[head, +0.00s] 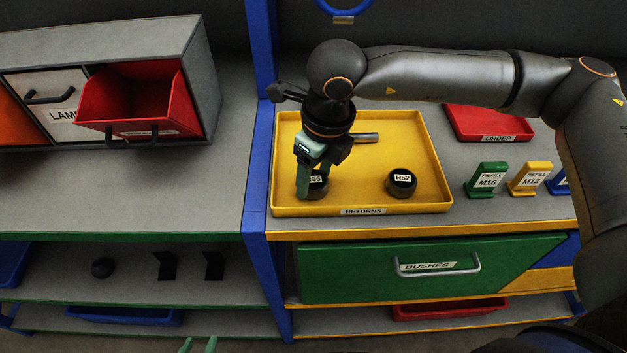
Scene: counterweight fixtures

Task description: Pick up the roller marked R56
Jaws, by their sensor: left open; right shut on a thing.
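The roller marked R56 (317,189) is a black cylinder in the left front part of the yellow RETURNS tray (428,150). Its white label shows only "56"; a green finger covers the rest. My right gripper (309,183) reaches down from above and is shut on this roller. The roller's base seems at the tray floor; I cannot tell if it is lifted.
A second black roller, marked R52 (401,183), stands to the right in the tray. A metal pin (366,137) lies behind. A red ORDER tray (490,122) and REFILL signs (487,179) are at right. A blue post (261,150) rises left of the tray.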

